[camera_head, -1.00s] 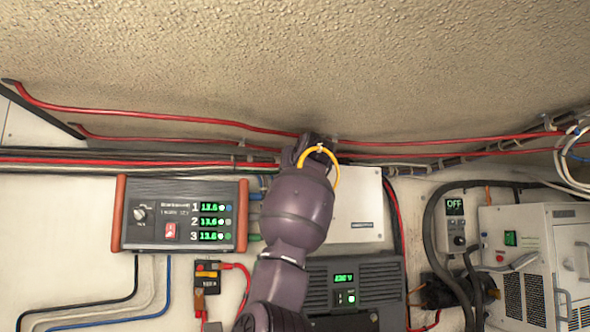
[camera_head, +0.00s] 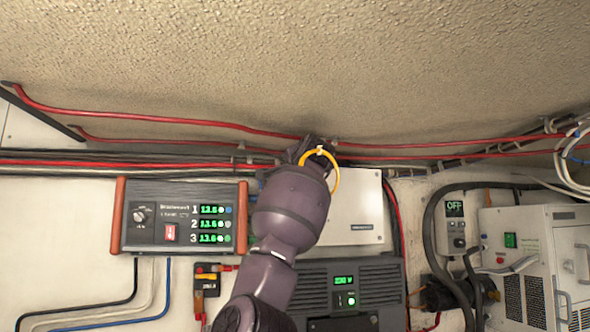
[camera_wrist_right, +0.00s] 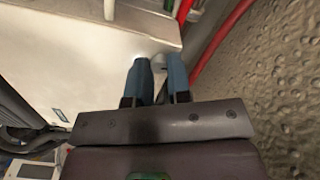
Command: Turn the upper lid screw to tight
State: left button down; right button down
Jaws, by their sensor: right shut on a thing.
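The white box (camera_head: 365,212) hangs on the wall behind my right arm, and its upper left part is hidden by the arm. In the right wrist view the box's pale face (camera_wrist_right: 65,65) fills the left side. My right gripper (camera_wrist_right: 159,68) has its two blue fingers close together at the box's edge. A small light-grey screw head (camera_wrist_right: 161,60) shows between the fingertips, and the gripper is shut on it. How far the screw is turned cannot be told. In the head view the fingers are hidden behind my wrist. My left gripper is not in view.
A red cable (camera_head: 200,121) runs along the ceiling edge close to my wrist, and also beside the fingers in the right wrist view (camera_wrist_right: 215,45). A three-channel display unit (camera_head: 180,215) is left of my arm. A dark unit with a green display (camera_head: 375,283) sits below the box.

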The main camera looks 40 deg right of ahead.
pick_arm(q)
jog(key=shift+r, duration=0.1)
pick_arm(e)
jog(key=shift+m, duration=1.2)
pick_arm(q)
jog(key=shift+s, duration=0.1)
pick_arm(e)
jog(key=c, duration=1.1)
grip_release()
jog(key=shift+o, duration=0.2)
jog(key=shift+s, duration=0.1)
pick_arm(q)
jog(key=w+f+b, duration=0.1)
jog(key=b, duration=0.2)
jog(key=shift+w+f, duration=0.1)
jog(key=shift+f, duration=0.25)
pick_arm(e)
jog(key=v, duration=1)
jog(key=shift+s+a, duration=0.2)
jog(key=shift+s, duration=0.1)
